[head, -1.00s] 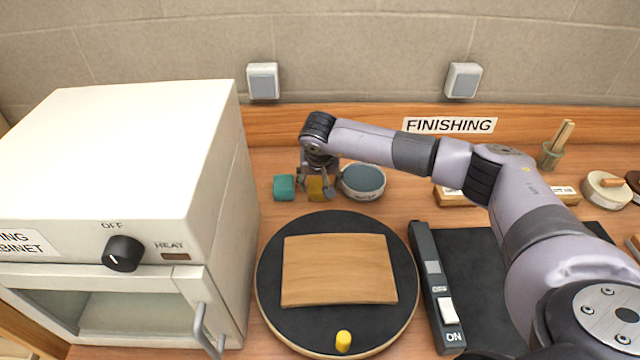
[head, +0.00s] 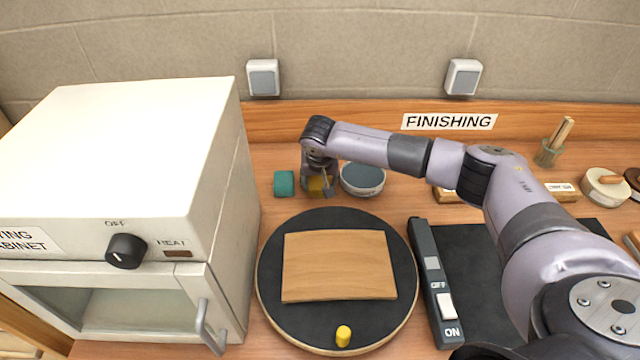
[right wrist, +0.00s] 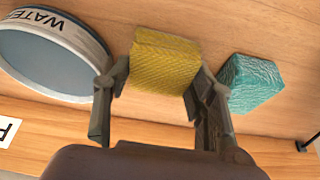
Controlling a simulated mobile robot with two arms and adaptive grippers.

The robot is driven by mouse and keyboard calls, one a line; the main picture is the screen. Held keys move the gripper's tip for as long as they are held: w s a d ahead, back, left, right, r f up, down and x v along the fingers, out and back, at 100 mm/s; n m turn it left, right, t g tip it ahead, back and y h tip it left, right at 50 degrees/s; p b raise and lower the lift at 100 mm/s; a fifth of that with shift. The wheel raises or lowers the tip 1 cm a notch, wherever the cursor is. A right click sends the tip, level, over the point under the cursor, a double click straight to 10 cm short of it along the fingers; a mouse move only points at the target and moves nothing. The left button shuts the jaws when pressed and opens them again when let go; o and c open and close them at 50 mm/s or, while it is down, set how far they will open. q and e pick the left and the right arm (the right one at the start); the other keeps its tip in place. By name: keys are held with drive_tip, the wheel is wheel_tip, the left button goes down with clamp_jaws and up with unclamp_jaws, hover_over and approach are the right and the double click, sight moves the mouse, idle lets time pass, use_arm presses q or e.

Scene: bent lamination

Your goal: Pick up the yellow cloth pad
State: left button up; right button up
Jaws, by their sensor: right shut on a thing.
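The yellow cloth pad (head: 316,184) is at the back of the bench, between a teal pad and a round water dish. My right gripper (head: 320,190) is shut on it, and in the head view the fingers partly cover it. In the right wrist view the textured yellow pad (right wrist: 163,62) sits between the two fingers (right wrist: 158,90), one on each side. Whether the pad is clear of the bench I cannot tell. My left gripper is not in view.
The teal pad (head: 284,183) stands close on the left, the water dish (head: 363,179) close on the right. A round black turntable (head: 340,222) with a wooden sheet (head: 338,266) lies in front. A white heating cabinet (head: 120,150) fills the left side.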

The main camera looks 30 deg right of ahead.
sight(320, 182)
drive_tip(key=shift+r, duration=0.1)
wheel_tip(320, 182, up, 20)
drive_tip(key=b, duration=0.4)
drive_tip(key=o, duration=0.4)
drive_tip(key=c, duration=0.5)
drive_tip(key=shift+o, duration=0.2)
drive_tip(key=shift+b, duration=0.3)
